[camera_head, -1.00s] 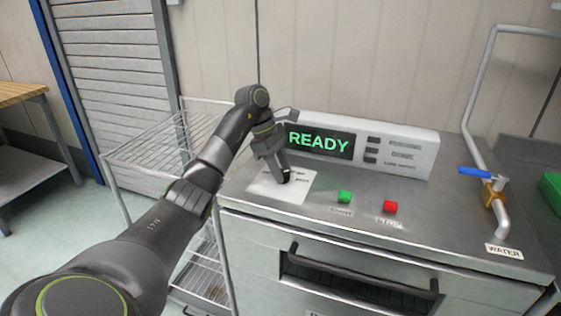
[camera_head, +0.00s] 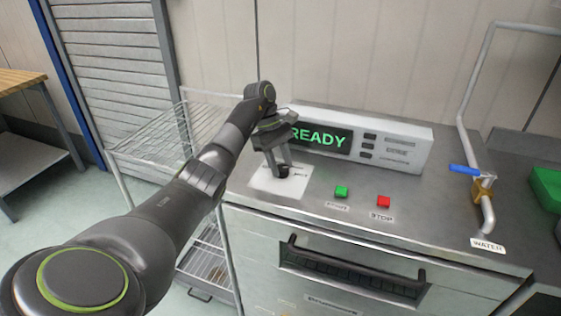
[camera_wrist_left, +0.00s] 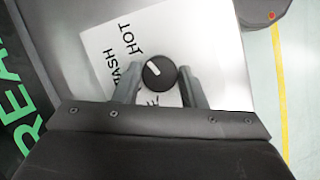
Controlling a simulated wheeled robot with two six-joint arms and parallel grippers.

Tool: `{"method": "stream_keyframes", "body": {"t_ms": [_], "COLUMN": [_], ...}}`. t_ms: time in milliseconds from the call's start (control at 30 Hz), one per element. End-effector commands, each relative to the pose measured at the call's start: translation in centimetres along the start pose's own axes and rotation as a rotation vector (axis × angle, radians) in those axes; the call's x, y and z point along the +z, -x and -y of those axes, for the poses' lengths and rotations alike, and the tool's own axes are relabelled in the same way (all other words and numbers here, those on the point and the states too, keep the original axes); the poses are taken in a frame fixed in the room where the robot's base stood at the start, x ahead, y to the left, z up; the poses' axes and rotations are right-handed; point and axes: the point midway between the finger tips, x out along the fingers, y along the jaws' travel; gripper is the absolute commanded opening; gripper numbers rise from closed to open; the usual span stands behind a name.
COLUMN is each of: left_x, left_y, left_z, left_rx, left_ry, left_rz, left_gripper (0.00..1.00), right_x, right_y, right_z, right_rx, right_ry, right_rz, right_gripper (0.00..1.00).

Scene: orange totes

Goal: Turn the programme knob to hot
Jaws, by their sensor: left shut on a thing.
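The programme knob (camera_wrist_left: 159,72) is round and black with a white pointer mark. It sits on a white label card (camera_head: 264,184) on the steel top. In the left wrist view the mark points up and left, roughly toward the printed word HOT (camera_wrist_left: 130,38); I cannot tell if it lines up exactly. My left gripper (camera_wrist_left: 157,80) is shut on the knob, one finger on each side. In the head view the left gripper (camera_head: 282,168) reaches down onto the card and mostly hides the knob. Other card print is partly covered. My right gripper is not in view.
A display box (camera_head: 395,145) reading READY stands behind the card. A green button (camera_head: 341,191) and a red button (camera_head: 384,201) lie to the right. A water pipe with a blue valve handle (camera_head: 466,170) is farther right. A wire rack (camera_head: 150,140) stands left.

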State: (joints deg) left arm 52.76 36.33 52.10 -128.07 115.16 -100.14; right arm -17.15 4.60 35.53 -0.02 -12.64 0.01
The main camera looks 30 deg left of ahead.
Motion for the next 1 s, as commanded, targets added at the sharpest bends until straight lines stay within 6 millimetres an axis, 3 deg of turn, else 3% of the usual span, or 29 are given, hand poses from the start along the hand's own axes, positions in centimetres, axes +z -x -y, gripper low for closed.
{"method": "stream_keyframes", "body": {"t_ms": [167, 200, 367, 733, 1000], "left_x": [0.0, 0.0, 0.0, 0.1, 0.3], "left_y": [0.0, 0.0, 0.0, 0.6, 4.6], "left_z": [0.0, 0.0, 0.0, 0.0, 0.0], "left_rx": [0.001, 0.001, 0.001, 0.001, 0.002], "left_ry": [-0.002, -0.002, -0.001, 0.000, 0.001], "left_rz": [0.000, 0.000, 0.000, 0.000, 0.000], "left_gripper": [0.14, 0.38, 0.59, 0.59, 0.59], "right_x": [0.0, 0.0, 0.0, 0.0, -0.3], "right_y": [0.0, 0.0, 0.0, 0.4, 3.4], "right_z": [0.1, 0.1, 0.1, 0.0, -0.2], "right_rx": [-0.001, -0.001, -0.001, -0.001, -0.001], "right_ry": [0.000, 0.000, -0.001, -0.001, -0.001], "right_rz": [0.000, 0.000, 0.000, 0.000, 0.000], "right_gripper": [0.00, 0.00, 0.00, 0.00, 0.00]}}
